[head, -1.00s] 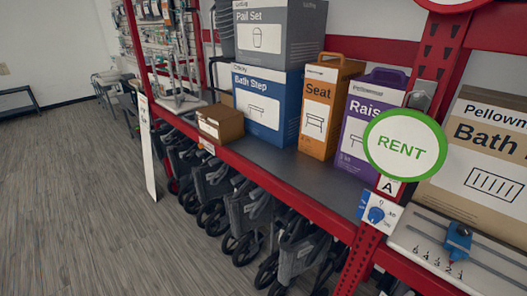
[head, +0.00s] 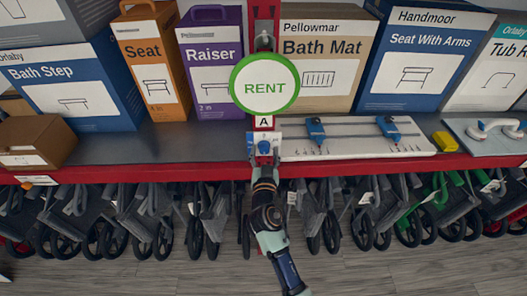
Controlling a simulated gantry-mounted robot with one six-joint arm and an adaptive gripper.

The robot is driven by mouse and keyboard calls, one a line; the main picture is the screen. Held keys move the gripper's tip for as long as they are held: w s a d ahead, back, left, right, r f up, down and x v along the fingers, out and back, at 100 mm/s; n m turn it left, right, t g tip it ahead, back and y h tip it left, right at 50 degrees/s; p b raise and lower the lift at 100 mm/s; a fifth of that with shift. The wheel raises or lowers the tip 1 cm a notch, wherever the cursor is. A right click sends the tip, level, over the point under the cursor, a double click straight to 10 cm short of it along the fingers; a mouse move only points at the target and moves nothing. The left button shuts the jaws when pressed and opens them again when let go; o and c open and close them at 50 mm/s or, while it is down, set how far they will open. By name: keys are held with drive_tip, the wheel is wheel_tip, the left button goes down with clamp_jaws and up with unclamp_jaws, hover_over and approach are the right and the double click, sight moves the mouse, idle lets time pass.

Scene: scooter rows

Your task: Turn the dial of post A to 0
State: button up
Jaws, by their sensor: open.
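Post A is a red upright (head: 263,18) with a label "A" (head: 263,121) under a round green-and-white RENT sign (head: 264,83). Below the label sits a white dial plate with a blue dial (head: 264,147). My arm reaches up from below, and my gripper (head: 264,163) is at the dial's lower edge, in front of the post. It is open, with nothing seen between its fingers. The gripper overlaps the lower part of the dial plate, so I cannot tell whether it touches the dial. The dial's marks and pointer are too small to read.
A white board (head: 355,148) with two blue sliders lies on the shelf just right of the post. Boxes stand behind, including Raiser (head: 212,65) and Bath Mat (head: 322,60). The red shelf edge (head: 130,172) runs across; folded walkers hang or stand below it.

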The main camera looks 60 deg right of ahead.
drive_tip(key=shift+w+d, duration=0.15)
drive_tip(key=c, duration=1.1)
drive_tip(key=shift+c, duration=0.2)
